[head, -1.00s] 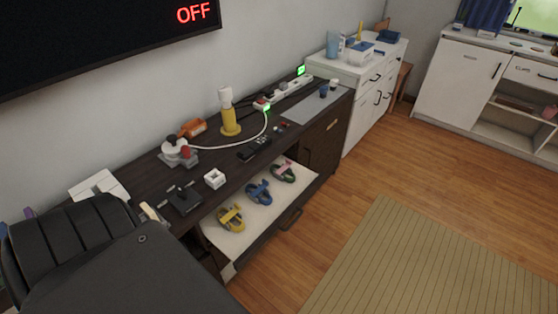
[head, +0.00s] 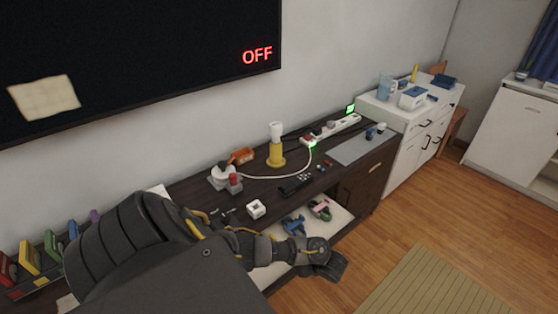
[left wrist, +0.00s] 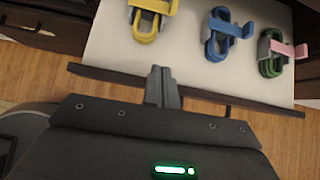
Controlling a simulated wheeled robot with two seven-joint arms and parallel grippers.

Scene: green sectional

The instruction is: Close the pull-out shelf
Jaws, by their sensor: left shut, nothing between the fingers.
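The pull-out shelf (head: 342,218) is out from the dark console, with a white surface and dark front edge. In the left wrist view the shelf (left wrist: 182,52) carries yellow (left wrist: 152,18), blue (left wrist: 222,35) and green-pink (left wrist: 277,52) looped items. My left gripper (head: 332,268) is at the shelf's front side, and my arm covers part of the shelf in the head view. In the left wrist view my gripper (left wrist: 160,70) is shut and empty, its tips overlapping the front edge (left wrist: 200,92); whether they touch is unclear. My right gripper is out of view.
The console top (head: 325,180) holds a yellow lamp-like object (head: 276,155), a white cube (head: 256,209), a remote (head: 296,185) and a power strip (head: 335,127). A white cabinet (head: 405,120) stands beyond. Wooden floor (head: 405,245) in front is clear, with a striped rug (head: 440,285).

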